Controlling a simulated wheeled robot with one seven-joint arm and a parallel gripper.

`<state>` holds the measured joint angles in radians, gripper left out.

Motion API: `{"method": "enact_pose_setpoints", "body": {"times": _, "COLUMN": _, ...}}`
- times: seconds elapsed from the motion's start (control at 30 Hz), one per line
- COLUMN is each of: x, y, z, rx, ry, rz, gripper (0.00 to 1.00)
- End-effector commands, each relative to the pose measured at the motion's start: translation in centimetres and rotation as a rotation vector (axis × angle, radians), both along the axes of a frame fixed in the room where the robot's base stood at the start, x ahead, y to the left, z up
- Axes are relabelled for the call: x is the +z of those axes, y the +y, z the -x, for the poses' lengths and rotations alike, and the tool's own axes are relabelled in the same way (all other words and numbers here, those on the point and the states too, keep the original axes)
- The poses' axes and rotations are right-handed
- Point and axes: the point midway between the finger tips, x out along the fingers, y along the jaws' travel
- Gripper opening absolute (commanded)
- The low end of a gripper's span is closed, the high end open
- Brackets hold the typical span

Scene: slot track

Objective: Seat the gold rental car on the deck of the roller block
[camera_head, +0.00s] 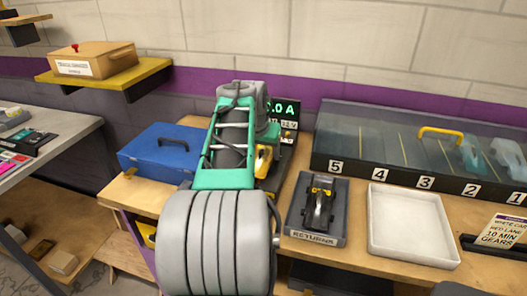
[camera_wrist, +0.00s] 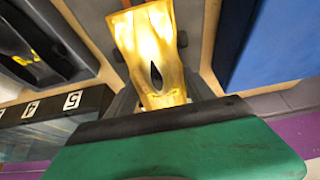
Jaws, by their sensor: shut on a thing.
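The gold car (camera_head: 263,160) shows beside my arm in the head view, in front of a dark unit with a lit green readout (camera_head: 284,110). In the wrist view the gold car (camera_wrist: 150,45) is directly ahead of my green gripper body, its glossy top facing the camera. My gripper (camera_wrist: 155,98) is shut on the gold car; the fingertips are mostly hidden. My arm hides much of this area in the head view.
A blue case (camera_head: 160,150) stands left of my arm. To the right are a grey tray (camera_head: 336,236) holding a dark car, an empty white tray (camera_head: 410,225), and a clear-lidded box (camera_head: 390,140) with numbered lanes behind them.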

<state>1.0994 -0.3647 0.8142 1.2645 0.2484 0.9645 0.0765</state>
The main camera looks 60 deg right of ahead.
Motion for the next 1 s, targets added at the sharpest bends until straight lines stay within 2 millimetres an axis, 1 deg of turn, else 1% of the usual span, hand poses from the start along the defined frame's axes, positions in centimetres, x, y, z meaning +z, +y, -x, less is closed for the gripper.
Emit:
{"method": "enact_pose_setpoints", "body": {"times": 0.2, "x": 0.0, "y": 0.0, "z": 0.0, "rx": 0.0, "ry": 0.0, "rz": 0.001, "gripper": 0.13}}
{"method": "enact_pose_setpoints", "body": {"times": 0.53, "x": -0.7, "y": 0.0, "z": 0.0, "rx": 0.0, "ry": 0.0, "rz": 0.001, "gripper": 0.13}}
{"method": "enact_pose_setpoints", "body": {"times": 1.0, "x": -1.0, "y": 0.0, "z": 0.0, "rx": 0.0, "ry": 0.0, "rz": 0.001, "gripper": 0.13}}
